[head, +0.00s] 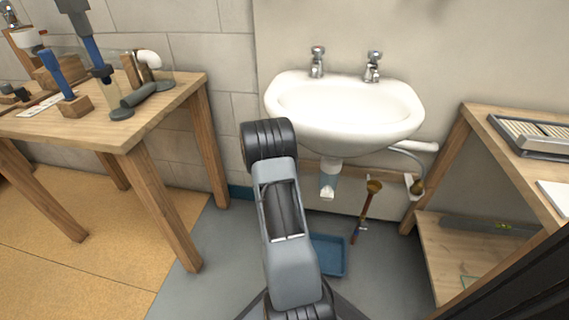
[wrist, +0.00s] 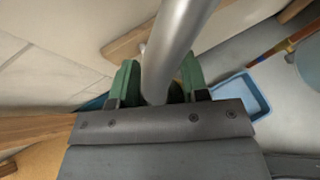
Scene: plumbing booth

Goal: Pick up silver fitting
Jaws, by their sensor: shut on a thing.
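The silver fitting (wrist: 176,40) shows in the wrist view as a smooth grey metal tube. It runs from between my fingers up past the top edge, so its far end is out of view. My gripper (wrist: 160,84) has green finger pads, one on each side of the tube, and is shut on it near its lower end. In the head view my own arm stands in front of the sink's left part, and neither the gripper nor the fitting can be made out there.
A white sink (head: 345,112) with two taps hangs on the wall, its drain pipe (head: 328,182) below. A blue tray (head: 329,256) and a plunger (head: 368,205) are on the floor. Wooden benches stand left (head: 150,120) and right (head: 482,118).

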